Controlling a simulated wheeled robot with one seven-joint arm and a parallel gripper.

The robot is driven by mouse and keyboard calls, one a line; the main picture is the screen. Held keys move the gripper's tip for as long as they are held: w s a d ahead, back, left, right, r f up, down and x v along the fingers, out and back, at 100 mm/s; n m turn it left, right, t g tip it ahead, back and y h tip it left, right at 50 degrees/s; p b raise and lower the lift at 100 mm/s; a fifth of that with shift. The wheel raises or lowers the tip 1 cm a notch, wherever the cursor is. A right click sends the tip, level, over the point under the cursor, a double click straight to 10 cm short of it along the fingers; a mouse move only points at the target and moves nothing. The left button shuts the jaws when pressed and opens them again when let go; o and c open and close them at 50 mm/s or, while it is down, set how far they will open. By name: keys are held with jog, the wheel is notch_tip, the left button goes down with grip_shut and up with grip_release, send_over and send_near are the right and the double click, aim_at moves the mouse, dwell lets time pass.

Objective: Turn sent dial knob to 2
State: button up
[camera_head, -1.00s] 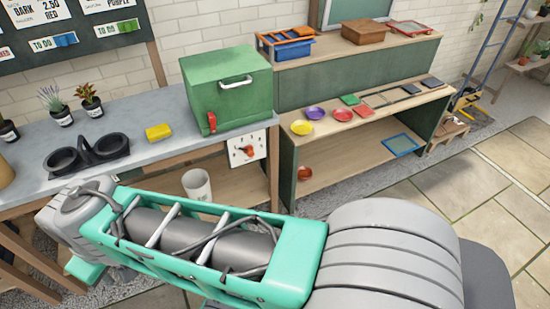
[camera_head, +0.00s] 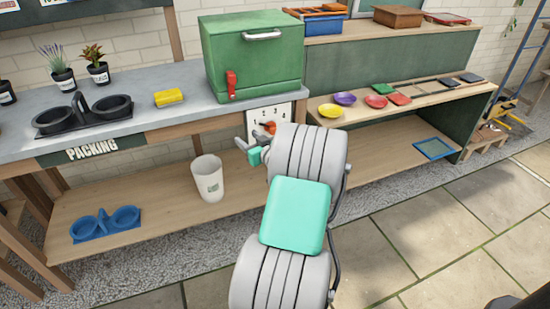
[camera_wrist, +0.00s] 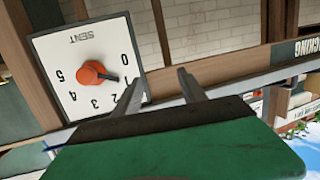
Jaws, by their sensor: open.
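The white SENT dial plate (camera_wrist: 88,68) with printed numbers 0 to 5 fills the left of the wrist view, turned upside down. Its round orange-red knob (camera_wrist: 92,73) has a dark pointer directed rightward, near the 0 and 1 side. In the head view the dial plate (camera_head: 284,113) is below the green box, and the knob (camera_head: 268,127) is partly hidden by my arm. My gripper (camera_wrist: 157,77) is open and empty. Its fingers lie beside the plate's right edge in the wrist view, apart from the knob. In the head view my gripper (camera_head: 247,149) is just left of the dial.
A green box (camera_head: 252,60) with a red lever (camera_head: 231,84) stands on the bench above the dial. A yellow sponge-like block (camera_head: 169,97) and black double-cup holder (camera_head: 85,115) are to its left. A white bin (camera_head: 207,178) stands on the lower shelf.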

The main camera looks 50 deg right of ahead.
aim_at(273, 131)
jog(key=s+d+f+m+h+b, duration=0.1)
jog(key=s+d+f+m+h, duration=0.25)
jog(key=s+d, duration=0.45)
jog(key=shift+n+h, duration=0.35)
jog(key=shift+n, duration=0.1)
jog(key=x, duration=0.8)
jog(key=shift+w+d+r+b, duration=0.1)
jog(key=shift+w+r+b, duration=0.1)
jog(key=shift+r+b, duration=0.2)
jog(key=shift+c, duration=0.3)
